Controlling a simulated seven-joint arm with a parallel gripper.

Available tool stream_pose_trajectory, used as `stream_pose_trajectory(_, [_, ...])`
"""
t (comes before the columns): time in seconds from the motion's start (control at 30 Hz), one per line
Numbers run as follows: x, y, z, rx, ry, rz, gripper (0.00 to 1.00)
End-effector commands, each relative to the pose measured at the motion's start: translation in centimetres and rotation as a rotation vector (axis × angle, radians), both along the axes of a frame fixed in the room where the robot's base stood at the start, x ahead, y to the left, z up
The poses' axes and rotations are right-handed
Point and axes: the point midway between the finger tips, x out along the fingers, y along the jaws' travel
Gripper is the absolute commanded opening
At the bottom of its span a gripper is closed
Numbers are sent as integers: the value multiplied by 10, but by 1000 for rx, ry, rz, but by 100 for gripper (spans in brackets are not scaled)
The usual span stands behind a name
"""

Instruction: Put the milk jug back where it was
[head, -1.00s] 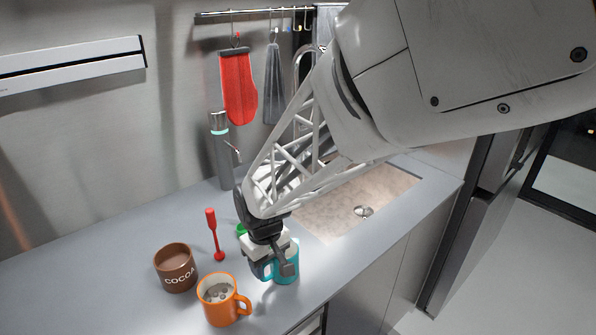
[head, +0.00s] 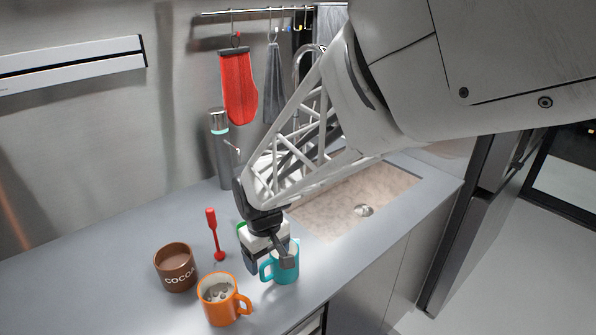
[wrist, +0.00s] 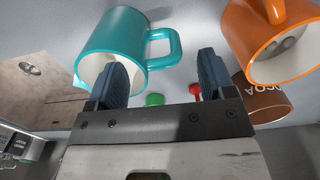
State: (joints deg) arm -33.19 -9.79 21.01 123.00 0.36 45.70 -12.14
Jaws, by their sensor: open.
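The teal jug (head: 287,275) stands upright on the grey counter near its front edge, right of the orange mug. It also shows in the wrist view (wrist: 112,38), with a small spout on its rim and its handle to the right. My gripper (head: 269,260) is open and empty at the jug. In the wrist view its fingers (wrist: 162,70) are apart, the left one overlapping the jug's rim and the handle showing beyond the gap. I cannot tell whether a finger touches the jug. In the head view the gripper hides part of the jug's top.
An orange mug (head: 218,309), a brown cocoa mug (head: 176,275) and a red frother (head: 213,235) stand to the left. A green item (head: 241,229) is mostly hidden behind my gripper. A sink (head: 335,212) lies to the right. The left counter is clear.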

Motion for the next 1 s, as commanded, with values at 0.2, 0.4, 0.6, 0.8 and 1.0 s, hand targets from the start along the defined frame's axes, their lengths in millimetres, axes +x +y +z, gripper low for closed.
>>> stream_pose_trajectory(0.2, [0, 0, 34, 1, -3, 0, 76])
stream_pose_trajectory(0.4, [1, 0, 66, 1, -3, 0, 76])
stream_pose_trajectory(0.6, [0, 0, 89, 1, -1, 0, 76])
stream_pose_trajectory(0.8, [0, -1, 98, 0, 0, 0, 76])
stream_pose_trajectory(1.0, [0, -1, 99, 0, 0, 0, 76])
